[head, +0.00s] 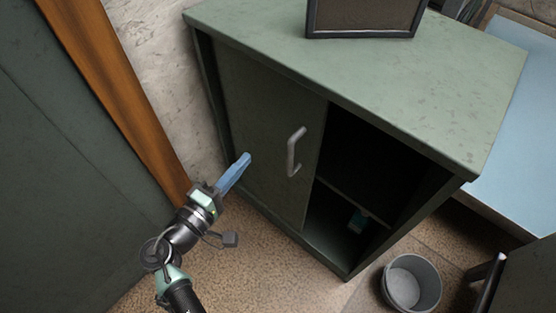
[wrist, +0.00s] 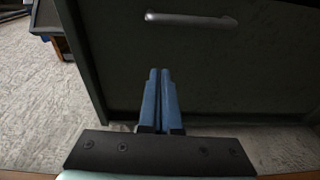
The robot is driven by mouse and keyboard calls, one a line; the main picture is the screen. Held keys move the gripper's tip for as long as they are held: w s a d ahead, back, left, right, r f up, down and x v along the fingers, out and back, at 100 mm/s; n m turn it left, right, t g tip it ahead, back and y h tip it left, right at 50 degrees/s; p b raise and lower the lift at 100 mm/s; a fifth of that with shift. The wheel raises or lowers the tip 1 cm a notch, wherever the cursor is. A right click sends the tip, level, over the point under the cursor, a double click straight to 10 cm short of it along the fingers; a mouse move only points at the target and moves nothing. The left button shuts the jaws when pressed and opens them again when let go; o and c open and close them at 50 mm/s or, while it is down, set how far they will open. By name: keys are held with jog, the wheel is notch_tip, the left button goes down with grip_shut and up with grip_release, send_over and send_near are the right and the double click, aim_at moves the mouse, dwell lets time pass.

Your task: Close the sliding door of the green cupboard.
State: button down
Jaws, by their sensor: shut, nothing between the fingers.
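The green cupboard (head: 455,137) stands in the middle of the head view. Its sliding door (head: 262,125) covers the left part of the front, and the right part is an open, dark compartment with a shelf. The door carries a grey vertical handle (head: 292,152), which also shows near the top of the wrist view (wrist: 192,19). My gripper (head: 247,158) has blue fingers, shut and empty, at the left of the door and left of the handle. In the wrist view the shut fingers (wrist: 158,72) point toward the door near the cupboard's edge. I cannot tell whether they touch it.
A grey bin (head: 411,283) stands on the floor at the cupboard's right front. A dark framed object (head: 365,18) stands on the cupboard top. A wooden post (head: 125,90) and green panel (head: 60,170) are close on the left.

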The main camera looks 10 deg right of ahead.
jog(key=f, duration=0.1)
jog(key=b, duration=0.1)
send_near(289, 127)
jog(key=x, duration=0.4)
jog(key=shift+f, duration=0.15)
jog(key=shift+s+d, duration=0.3)
jog(key=shift+s, duration=0.25)
jog(key=shift+s+d, duration=0.1)
